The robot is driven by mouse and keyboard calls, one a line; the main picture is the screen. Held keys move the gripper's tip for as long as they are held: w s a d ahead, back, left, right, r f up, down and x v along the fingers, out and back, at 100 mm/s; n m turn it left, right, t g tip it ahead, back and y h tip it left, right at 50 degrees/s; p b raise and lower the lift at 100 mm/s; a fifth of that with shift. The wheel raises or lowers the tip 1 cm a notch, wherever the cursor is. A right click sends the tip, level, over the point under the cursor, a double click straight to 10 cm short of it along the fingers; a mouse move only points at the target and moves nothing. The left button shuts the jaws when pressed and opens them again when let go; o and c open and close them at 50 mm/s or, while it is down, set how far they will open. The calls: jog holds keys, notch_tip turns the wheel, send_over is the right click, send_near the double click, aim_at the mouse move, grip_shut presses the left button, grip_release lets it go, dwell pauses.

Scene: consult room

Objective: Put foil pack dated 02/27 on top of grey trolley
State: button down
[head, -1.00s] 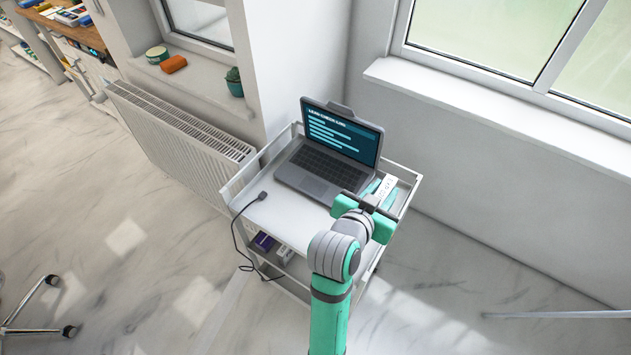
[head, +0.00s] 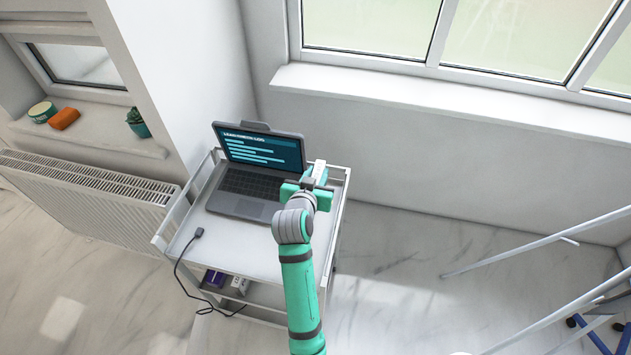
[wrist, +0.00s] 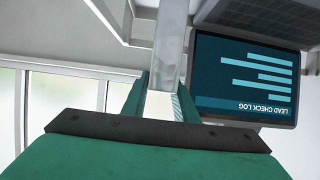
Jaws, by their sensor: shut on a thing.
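The grey trolley (head: 225,252) stands against the wall, with an open laptop (head: 258,150) on its top shelf. My gripper (head: 313,180) is over the right part of the top shelf, beside the laptop. It is shut on a pale, narrow pack (head: 319,168), which I take for the foil pack. In the wrist view the pack (wrist: 168,50) is a silvery strip between my green fingers (wrist: 158,105). No date is readable on it. I cannot tell whether the pack touches the shelf.
A black cable (head: 181,272) hangs from the trolley's front left. A purple box (head: 215,278) and a white box (head: 240,285) are on the lower shelf. A radiator (head: 85,190) is at left. Pale metal bars (head: 540,243) cross the right.

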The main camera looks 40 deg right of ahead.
jog(key=shift+w+d+f, duration=0.35)
jog(key=shift+d+f, duration=0.15)
jog(key=shift+f, duration=0.25)
notch_tip(320, 180, down, 3)
jog(key=shift+w+f, duration=0.1)
jog(key=shift+w, duration=0.1)
jog(key=shift+d+f, duration=0.1)
